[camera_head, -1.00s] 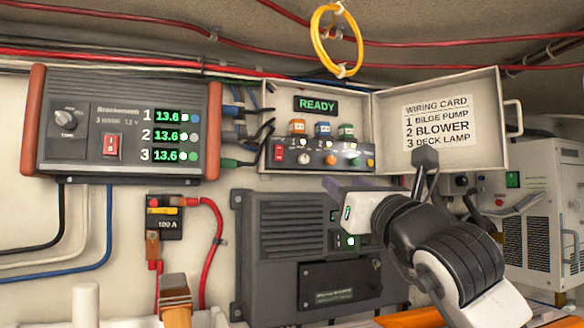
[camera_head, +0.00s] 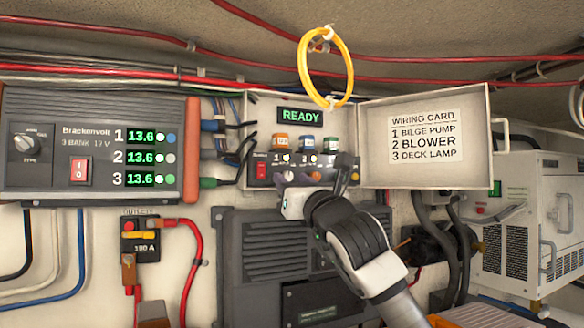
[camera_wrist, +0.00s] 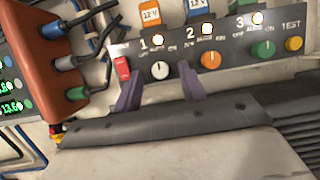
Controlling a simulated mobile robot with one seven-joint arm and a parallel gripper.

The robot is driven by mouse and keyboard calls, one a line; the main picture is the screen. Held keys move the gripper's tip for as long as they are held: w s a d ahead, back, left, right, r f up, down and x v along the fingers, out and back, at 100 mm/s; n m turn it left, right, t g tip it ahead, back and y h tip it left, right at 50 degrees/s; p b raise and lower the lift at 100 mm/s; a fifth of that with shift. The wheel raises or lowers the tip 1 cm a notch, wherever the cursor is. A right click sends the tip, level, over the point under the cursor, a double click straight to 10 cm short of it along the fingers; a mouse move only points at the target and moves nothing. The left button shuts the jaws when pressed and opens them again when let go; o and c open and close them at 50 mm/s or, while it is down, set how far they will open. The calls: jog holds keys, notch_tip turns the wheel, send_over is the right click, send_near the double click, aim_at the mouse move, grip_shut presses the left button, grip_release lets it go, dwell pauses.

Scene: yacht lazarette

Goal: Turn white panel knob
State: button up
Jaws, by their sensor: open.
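The white panel knob (camera_wrist: 160,70) sits under number 1 on the dark switch panel (camera_wrist: 228,42), between a red rocker switch and an orange knob (camera_wrist: 210,60). In the wrist view its pointer line is about upright. My gripper (camera_wrist: 160,76) is open, with one purple finger on each side of the white knob, at its lower edge. I cannot tell whether the fingers touch it.
The red rocker switch (camera_wrist: 122,68) is close to the left finger. Green (camera_wrist: 262,50) and yellow (camera_wrist: 293,44) knobs are to the right. The open panel door (camera_head: 470,160) stands right of my arm. Cables and the charger (camera_head: 100,140) are left.

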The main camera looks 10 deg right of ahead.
jog(key=shift+w+a+r, duration=0.1)
jog(key=shift+w+r, duration=0.1)
jog(key=shift+w, duration=0.35)
grip_shut()
jog(key=shift+n, duration=0.3)
jog(key=n+y, duration=0.2)
jog(key=n, duration=0.1)
jog(key=shift+n+g+b, duration=0.3)
jog(key=shift+n, duration=0.1)
jog(key=n+g+y, duration=0.1)
jog(key=n, duration=0.1)
jog(key=n+y, duration=0.1)
jog(key=n, duration=0.2)
jog(key=n+g+y, duration=0.1)
jog(key=n, duration=0.2)
jog(key=shift+d+r+g, duration=0.1)
jog(key=shift+d+g, duration=0.1)
jog(key=shift+g, duration=0.1)
jog(key=shift+n+y, duration=0.3)
